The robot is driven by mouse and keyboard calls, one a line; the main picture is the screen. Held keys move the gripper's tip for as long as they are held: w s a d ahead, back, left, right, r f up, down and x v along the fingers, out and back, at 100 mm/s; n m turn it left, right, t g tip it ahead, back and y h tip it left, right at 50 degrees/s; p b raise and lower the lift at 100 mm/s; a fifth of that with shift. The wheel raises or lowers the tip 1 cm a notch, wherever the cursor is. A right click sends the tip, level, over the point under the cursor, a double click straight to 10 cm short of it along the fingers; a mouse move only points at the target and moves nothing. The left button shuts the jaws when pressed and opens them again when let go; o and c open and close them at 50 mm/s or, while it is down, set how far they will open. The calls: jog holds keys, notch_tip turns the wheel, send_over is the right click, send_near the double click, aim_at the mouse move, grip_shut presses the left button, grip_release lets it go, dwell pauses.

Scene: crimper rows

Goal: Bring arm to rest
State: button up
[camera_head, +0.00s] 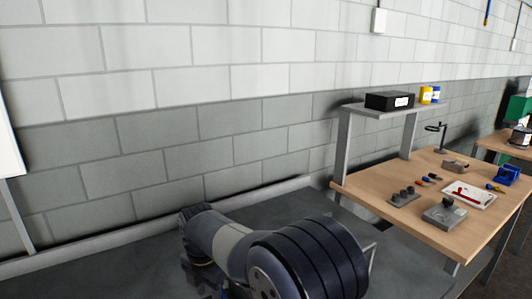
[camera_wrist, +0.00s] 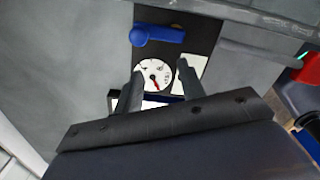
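In the wrist view my gripper (camera_wrist: 160,69) has its two grey fingers standing apart, with nothing seen held between them. Beyond the fingers is a dark panel with a round white dial (camera_wrist: 153,74) with a red needle and a blue handle (camera_wrist: 157,35). A pale plate shows beside the right finger. In the head view my arm is folded low at the bottom middle, left of the workbench. The gripper cannot be made out there.
The wooden workbench (camera_head: 449,236) at the right carries small tools, a white tray (camera_head: 469,195) and a blue vise (camera_head: 506,175). Its raised shelf (camera_head: 365,109) holds a black box (camera_head: 389,101). A block wall runs behind. The floor at left looks clear.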

jog(key=m, duration=0.1)
jog(key=w+m+p, duration=0.1)
jog(key=m, duration=0.1)
jog(key=shift+w+r, duration=0.1)
jog(key=m, duration=0.1)
jog(key=w+m+p, duration=0.1)
jog(key=m, duration=0.3)
jog(key=shift+w+d, duration=0.2)
jog(key=shift+w, duration=0.05)
jog(key=shift+p, duration=0.3)
